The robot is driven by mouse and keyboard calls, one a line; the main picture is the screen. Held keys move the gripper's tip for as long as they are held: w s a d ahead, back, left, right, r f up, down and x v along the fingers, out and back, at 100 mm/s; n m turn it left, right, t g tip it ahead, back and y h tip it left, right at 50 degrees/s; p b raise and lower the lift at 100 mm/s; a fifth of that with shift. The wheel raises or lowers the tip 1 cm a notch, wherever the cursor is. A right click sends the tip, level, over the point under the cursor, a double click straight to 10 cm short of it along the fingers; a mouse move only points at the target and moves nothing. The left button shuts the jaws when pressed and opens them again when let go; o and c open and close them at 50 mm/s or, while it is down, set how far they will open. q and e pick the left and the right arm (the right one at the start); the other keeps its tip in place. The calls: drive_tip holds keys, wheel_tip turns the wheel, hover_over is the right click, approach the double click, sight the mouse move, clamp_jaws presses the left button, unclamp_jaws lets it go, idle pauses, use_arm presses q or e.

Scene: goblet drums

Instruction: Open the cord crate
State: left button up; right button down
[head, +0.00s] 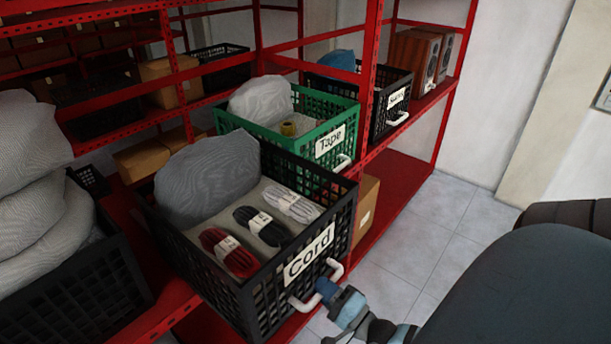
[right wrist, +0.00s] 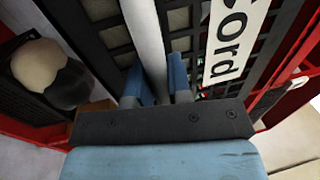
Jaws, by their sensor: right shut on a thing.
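The black cord crate (head: 262,284) sticks out of the red shelf toward me in the head view. Its front bears a white "Cord" label (head: 309,251) and a white handle (head: 305,304). Inside lie a red, a black and a white cord bundle (head: 292,203) beside a grey cloth-like bag (head: 207,173). My right gripper (head: 326,288) is shut on the white handle. In the right wrist view, the blue fingers (right wrist: 160,85) stand on either side of the handle bar (right wrist: 146,38), with the label (right wrist: 235,40) beside them. My left gripper is not in view.
The green tape crate (head: 318,109) and another black crate (head: 391,111) stand farther along the shelf. A red upright (head: 370,90) rises behind the cord crate. A black crate with grey bags (head: 70,290) is at the left. Tiled floor (head: 440,225) is clear at the right.

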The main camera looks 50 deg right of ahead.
drive_tip(key=shift+r+v, duration=0.2)
drive_tip(key=shift+v, duration=0.9)
drive_tip(key=c, duration=1.1)
unclamp_jaws()
drive_tip(key=shift+b+v, duration=1.3)
drive_tip(key=shift+v, duration=5.65)
